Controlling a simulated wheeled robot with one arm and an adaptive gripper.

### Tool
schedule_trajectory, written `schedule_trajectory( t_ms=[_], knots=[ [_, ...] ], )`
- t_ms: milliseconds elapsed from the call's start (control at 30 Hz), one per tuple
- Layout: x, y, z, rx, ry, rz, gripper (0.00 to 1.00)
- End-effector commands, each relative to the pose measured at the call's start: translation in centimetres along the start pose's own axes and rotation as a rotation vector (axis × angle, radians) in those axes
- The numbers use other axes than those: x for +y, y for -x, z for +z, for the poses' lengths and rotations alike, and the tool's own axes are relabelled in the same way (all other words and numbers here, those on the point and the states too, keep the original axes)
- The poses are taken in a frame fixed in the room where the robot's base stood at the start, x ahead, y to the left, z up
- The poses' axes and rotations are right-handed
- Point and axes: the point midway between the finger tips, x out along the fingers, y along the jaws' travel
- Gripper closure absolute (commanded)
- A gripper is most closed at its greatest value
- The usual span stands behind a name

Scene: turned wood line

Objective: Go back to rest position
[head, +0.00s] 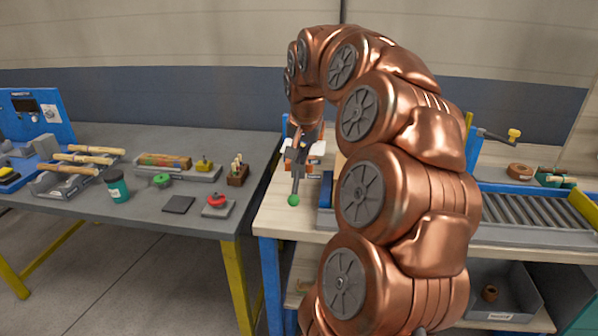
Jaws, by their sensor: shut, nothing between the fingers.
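My copper-coloured arm rises through the middle of the head view and bends over at the top. My gripper (296,196) hangs down at its end, dark and narrow, with a green tip. It is shut and holds nothing. It is over the left end of the wooden-topped bench (268,218). Whether it touches the bench top cannot be told. Part of the bench behind my arm is hidden.
A grey table (140,214) at left carries wooden turned pieces (88,158), a green jar (116,186), a red-knobbed item (217,203) and a dark pad (179,205). A roller conveyor (530,208) lies at right. A grey bin (510,327) sits below.

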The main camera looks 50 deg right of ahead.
Motion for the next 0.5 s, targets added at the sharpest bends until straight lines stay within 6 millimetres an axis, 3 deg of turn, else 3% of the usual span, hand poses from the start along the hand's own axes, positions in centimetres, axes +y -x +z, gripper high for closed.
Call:
schedule_trajectory(
  t_ms=[200,500],
  knots=[
    [-0.1,3.3,-0.1,0.002,0.000,-0.003,1.00],
    [-0.1,5.6,-0.2,0.000,0.000,-0.002,1.00]
  ],
)
